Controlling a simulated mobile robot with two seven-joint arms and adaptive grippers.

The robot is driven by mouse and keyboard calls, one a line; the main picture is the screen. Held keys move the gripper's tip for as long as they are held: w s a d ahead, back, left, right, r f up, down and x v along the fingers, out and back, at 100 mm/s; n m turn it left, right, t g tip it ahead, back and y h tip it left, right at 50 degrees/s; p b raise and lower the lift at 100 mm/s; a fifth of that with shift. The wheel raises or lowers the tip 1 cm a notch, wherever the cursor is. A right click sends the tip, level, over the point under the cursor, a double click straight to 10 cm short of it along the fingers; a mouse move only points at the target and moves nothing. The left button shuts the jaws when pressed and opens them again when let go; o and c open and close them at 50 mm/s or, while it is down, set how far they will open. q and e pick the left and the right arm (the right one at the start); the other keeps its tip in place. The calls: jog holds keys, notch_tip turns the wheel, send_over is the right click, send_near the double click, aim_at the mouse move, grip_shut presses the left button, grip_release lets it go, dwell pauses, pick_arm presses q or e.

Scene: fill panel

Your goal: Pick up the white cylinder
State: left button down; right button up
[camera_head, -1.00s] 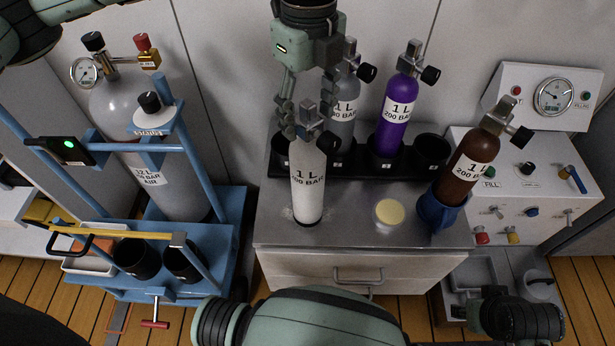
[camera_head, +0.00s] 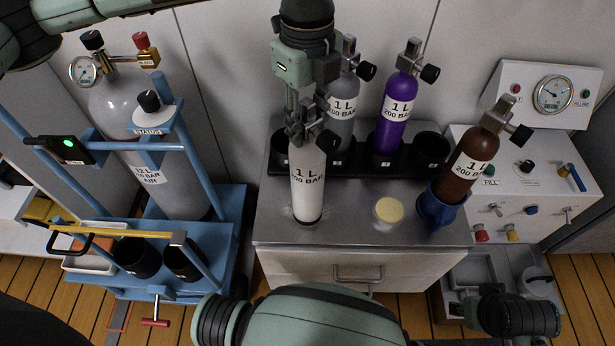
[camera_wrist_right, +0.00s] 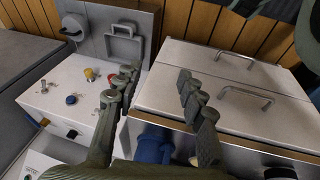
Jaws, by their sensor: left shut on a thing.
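The white cylinder (camera_head: 307,190), labelled "1 L 200 BAR", stands upright at the front left of the metal bench top (camera_head: 350,232). My left gripper (camera_head: 301,132) comes down from above and is shut on the cylinder's valve end. The fingers and the black knob partly hide the valve. The base looks to be on the bench top; I see no clear gap under it. My right gripper (camera_wrist_right: 160,85) is open and empty in the right wrist view, above the fill panel and the drawer bench.
A black rack (camera_head: 405,160) behind holds a grey cylinder (camera_head: 342,115) and a purple cylinder (camera_head: 396,108). A brown cylinder (camera_head: 468,165) leans in a blue holder (camera_head: 437,208). A yellowish disc (camera_head: 389,210) lies on the bench. A blue trolley (camera_head: 215,255) stands left, the fill panel (camera_head: 520,185) right.

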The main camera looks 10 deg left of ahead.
pick_arm(q)
jog(key=shift+w+r, duration=0.1)
jog(key=shift+r, duration=0.1)
